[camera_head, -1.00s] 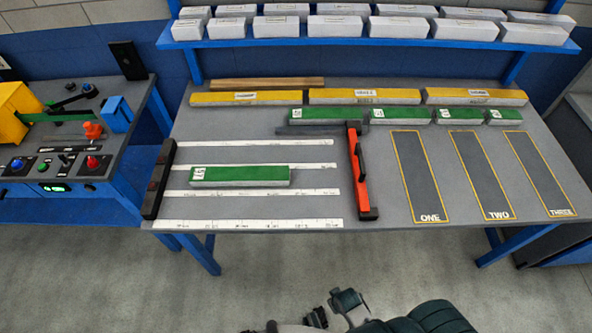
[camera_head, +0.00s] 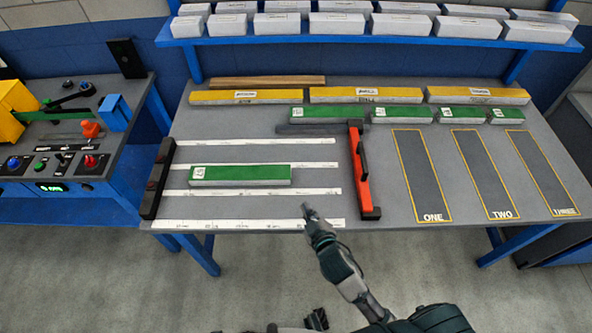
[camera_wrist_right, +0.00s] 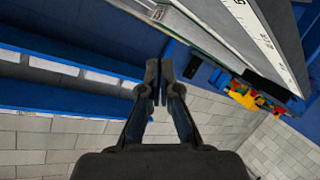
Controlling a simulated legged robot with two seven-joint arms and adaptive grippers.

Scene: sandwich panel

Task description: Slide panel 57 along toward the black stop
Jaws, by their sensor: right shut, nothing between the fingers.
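A green-topped panel (camera_head: 240,174) lies flat across the white ruler strips; its end label, too small to read surely, may be 57. The black stop (camera_head: 157,180) is a dark bar left of it, with a clear gap between them. My right gripper (camera_head: 307,211) is shut and empty by the front ruler strip, below and right of the panel and apart from it. In the right wrist view its fingertips (camera_wrist_right: 160,80) are together with nothing between them.
A red-orange bar with a black handle (camera_head: 363,175) stands right of the panel. Other green panels (camera_head: 401,116) and yellow-topped blocks (camera_head: 366,95) line the back. Marked areas ONE, TWO and THREE (camera_head: 422,180) are empty. A side bench (camera_head: 60,130) stands left.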

